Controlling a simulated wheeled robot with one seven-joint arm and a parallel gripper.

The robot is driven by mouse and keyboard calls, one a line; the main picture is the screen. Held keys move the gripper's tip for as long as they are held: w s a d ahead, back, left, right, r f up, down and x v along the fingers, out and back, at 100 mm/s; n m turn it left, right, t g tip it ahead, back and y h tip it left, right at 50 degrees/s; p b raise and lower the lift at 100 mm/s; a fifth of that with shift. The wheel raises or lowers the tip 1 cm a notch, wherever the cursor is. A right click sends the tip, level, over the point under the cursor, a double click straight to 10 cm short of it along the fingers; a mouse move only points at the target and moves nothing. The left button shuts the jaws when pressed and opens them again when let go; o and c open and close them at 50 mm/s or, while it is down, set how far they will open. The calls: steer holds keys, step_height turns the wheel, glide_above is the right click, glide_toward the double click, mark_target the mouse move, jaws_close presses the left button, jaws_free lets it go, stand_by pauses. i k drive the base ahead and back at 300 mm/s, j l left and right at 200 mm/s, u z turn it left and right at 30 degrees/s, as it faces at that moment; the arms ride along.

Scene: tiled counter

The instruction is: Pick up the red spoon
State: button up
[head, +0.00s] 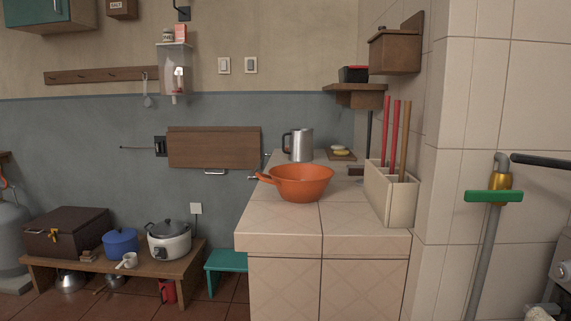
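Two upright red handles (386,130) stand in a cream open holder (405,204) at the right side of the tiled counter. Either may belong to the red spoon. Their lower ends are hidden inside the holder, so I cannot tell which is a spoon. A brown wooden handle (405,128) stands just to their right. My gripper is not in view.
An orange bowl-shaped pan (303,184) sits left of the holder on the counter (281,216). A metal mug (300,145) and a small board with food (341,153) are behind. A wall shelf (357,93) and wooden box (395,52) overhang the holder area. The counter's front is clear.

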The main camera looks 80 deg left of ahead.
mark_target(397, 102)
steer(key=u, duration=2.15)
steer(key=i, duration=0.1)
